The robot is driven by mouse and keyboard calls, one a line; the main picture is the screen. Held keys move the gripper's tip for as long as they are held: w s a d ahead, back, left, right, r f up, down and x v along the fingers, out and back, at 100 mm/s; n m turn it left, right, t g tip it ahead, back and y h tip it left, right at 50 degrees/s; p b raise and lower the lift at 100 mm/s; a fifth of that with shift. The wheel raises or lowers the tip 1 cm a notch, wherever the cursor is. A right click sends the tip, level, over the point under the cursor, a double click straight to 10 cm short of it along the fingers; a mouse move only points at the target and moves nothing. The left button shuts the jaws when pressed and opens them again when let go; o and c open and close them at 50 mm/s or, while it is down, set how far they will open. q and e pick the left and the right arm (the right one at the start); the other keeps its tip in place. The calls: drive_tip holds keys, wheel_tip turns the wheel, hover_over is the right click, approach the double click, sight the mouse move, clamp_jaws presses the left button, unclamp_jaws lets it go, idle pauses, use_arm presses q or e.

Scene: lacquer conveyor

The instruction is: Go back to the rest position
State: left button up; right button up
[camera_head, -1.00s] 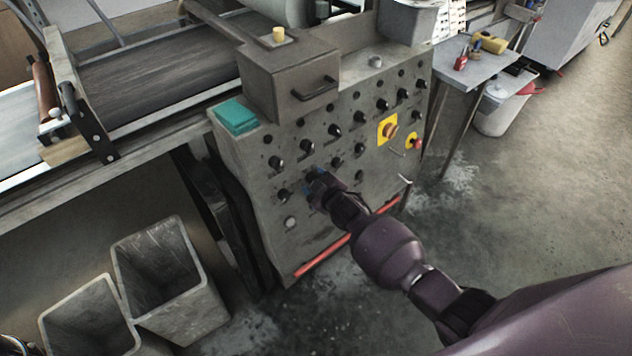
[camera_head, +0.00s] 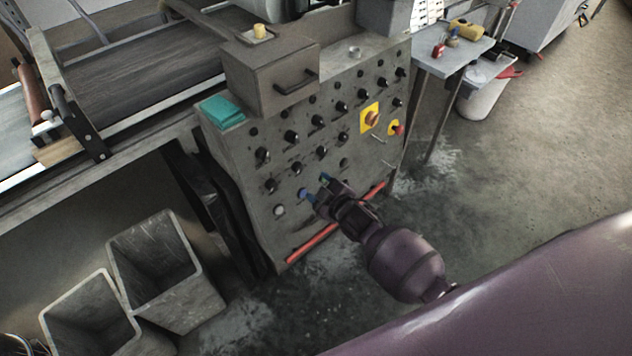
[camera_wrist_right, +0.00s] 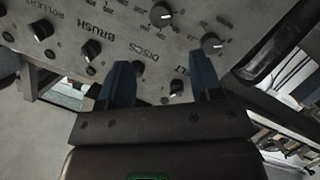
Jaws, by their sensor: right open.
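My right gripper (camera_head: 316,187) is in front of the lower part of the grey control panel (camera_head: 290,205). Its two blue-tipped fingers are apart with nothing between them. In the right wrist view the open fingers (camera_wrist_right: 162,85) point toward the panel's black knobs, near labels reading BRUSH and DISCS. A gap seems to lie between the fingertips and the panel, but I cannot tell its size. My left gripper is not in view.
The conveyor (camera_head: 150,70) runs at the upper left. Two grey bins (camera_head: 185,310) stand on the floor at the lower left. A small side table (camera_head: 452,62) with several items stands at the upper right. A white bucket (camera_head: 482,100) is beside it. The floor at right is open.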

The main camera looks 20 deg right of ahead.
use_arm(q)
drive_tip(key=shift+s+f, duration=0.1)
use_arm(e)
drive_tip(key=shift+s, duration=0.15)
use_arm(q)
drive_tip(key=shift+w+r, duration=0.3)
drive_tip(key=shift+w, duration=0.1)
use_arm(e)
drive_tip(key=s+r+m, duration=0.4)
drive_tip(key=s+r, duration=0.1)
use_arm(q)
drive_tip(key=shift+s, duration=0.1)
use_arm(e)
drive_tip(key=s+d+f+m+g+h, duration=0.1)
drive_tip(key=s+d+f+m, duration=0.1)
drive_tip(key=s, duration=0.9)
drive_tip(key=s+d+f+m+g+h, duration=0.1)
drive_tip(key=s+d+m+g, duration=0.1)
drive_tip(key=s, duration=0.9)
drive_tip(key=shift+s+d+f+h, duration=0.2)
drive_tip(key=shift+d+f+h, duration=0.15)
drive_tip(key=shift+d, duration=0.55)
